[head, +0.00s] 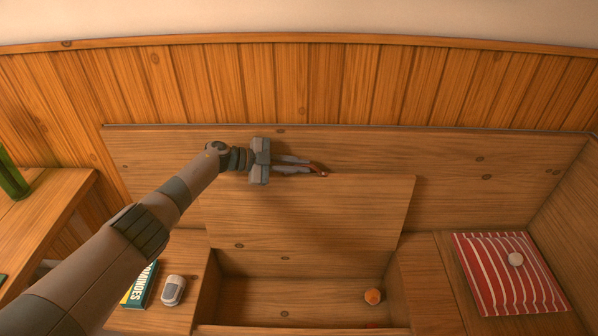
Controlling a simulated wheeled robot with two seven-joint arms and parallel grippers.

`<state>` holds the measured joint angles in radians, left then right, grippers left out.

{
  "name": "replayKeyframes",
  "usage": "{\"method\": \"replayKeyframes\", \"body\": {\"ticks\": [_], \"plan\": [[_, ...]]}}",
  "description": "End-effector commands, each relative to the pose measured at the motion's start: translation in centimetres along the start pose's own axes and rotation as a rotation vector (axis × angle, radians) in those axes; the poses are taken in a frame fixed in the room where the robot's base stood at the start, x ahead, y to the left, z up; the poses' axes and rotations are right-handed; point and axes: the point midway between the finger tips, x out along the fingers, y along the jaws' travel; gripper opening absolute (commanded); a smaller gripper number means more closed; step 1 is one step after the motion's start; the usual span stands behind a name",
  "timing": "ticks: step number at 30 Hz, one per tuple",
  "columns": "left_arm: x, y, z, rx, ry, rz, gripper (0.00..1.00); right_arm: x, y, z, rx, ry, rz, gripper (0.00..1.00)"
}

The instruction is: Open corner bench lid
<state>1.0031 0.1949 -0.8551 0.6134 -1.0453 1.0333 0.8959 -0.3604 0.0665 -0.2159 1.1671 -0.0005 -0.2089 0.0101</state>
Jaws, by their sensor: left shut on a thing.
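The bench lid (320,215) stands raised at the back of the open bench box (290,290), tilted up toward the backrest. A dark reddish leather pull (321,171) is at the lid's top edge. My left gripper (313,168) comes in from the left and is shut on the leather pull. Its fingers hide part of the pull. My right gripper is not in view.
An orange ball (373,296) lies inside the box. A dominoes box (139,286) and a grey rounded object (173,290) lie on the left seat. A red striped cushion (508,273) lies on the right seat. A wooden table (45,225) with a green bottle (12,177) stands at left.

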Motion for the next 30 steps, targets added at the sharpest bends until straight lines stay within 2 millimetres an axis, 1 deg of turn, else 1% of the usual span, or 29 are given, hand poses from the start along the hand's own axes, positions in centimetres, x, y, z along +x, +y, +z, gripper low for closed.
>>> {"method": "replayKeyframes", "body": {"ticks": [12, 13, 15, 25, 30], "plan": [[-0.01, -0.12, 0.15, 0.001, -0.003, -0.002, 0.00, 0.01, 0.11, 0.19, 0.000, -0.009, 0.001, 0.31], [-0.01, -0.11, 0.15, 0.001, -0.003, -0.002, 0.12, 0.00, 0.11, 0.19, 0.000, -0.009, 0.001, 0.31], [0.00, -0.10, 0.14, 0.001, -0.002, -0.001, 0.28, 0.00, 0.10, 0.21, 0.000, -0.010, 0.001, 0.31], [-0.03, -0.02, 0.14, 0.001, -0.002, 0.000, 0.28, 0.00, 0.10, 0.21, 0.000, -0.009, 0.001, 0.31], [-0.63, -0.02, 0.14, 0.002, -0.002, 0.000, 0.28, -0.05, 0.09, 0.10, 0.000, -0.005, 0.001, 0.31]]}}
